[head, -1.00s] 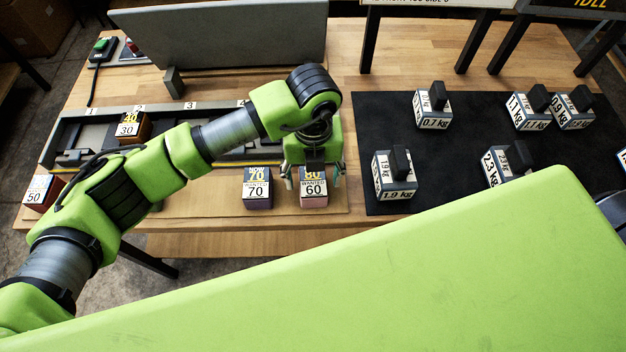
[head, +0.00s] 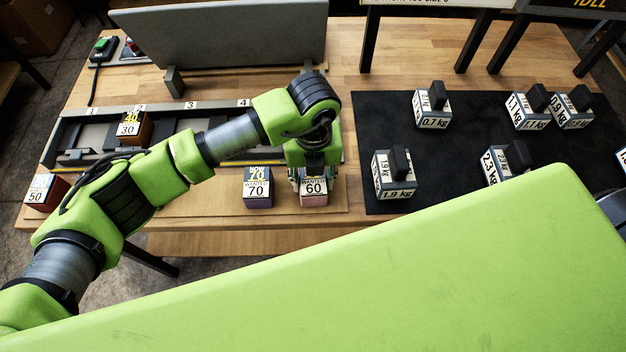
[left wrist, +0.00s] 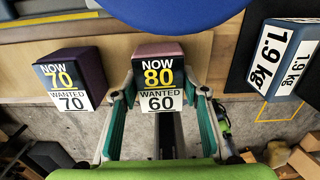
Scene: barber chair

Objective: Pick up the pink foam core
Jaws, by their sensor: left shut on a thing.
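The pink foam core (head: 314,199) is a small block with a label reading WANTED 60. It sits on the wooden board near the front of the table. In the left wrist view the pink foam core (left wrist: 160,50) also shows NOW 80 on its label. My left gripper (head: 312,181) has come down over it from above, with one finger on each side. The left wrist view shows my left gripper (left wrist: 163,92) shut on the block. My right gripper is not in view.
A purple block (head: 257,200) marked 70 stands close on the left. A grey slotted rack (head: 75,130) lies behind, holding a brown block (head: 134,138) marked 30. A red block (head: 44,204) marked 50 is at far left. Several weights stand on the black mat (head: 370,130).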

